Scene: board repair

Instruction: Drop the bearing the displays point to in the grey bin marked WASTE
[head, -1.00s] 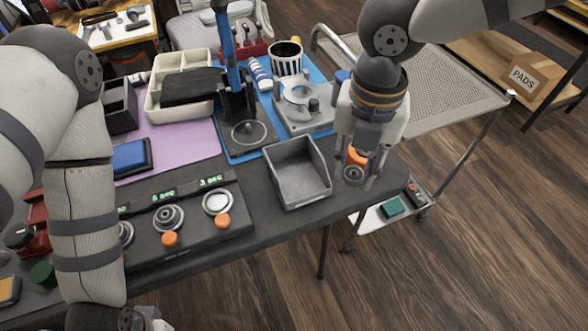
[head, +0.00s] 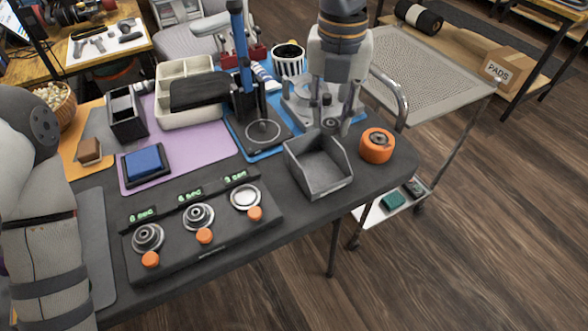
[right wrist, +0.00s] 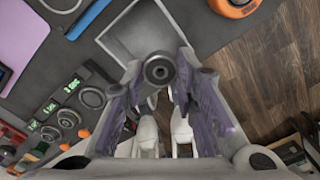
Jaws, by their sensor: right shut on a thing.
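My right gripper (head: 330,108) hangs at the back edge of the grey bin (head: 318,174). In the right wrist view its fingers are shut on a small ring-shaped bearing (right wrist: 158,69), which is over the near part of the bin (right wrist: 152,32). The bin looks empty; no marking on it is readable. Two bearings sit on the black test unit, at the left station (head: 148,238) and middle station (head: 198,215). The right station (head: 245,197) shows a bare pale disc. Each station has a green display (head: 190,195), too small to read surely. My left gripper is out of view.
An orange round object (head: 377,145) stands right of the bin near the table corner. A blue-handled press (head: 240,70) and a grey fixture stand behind the bin. A purple mat (head: 205,150) with a blue pad lies left. A metal cart (head: 425,65) stands to the right.

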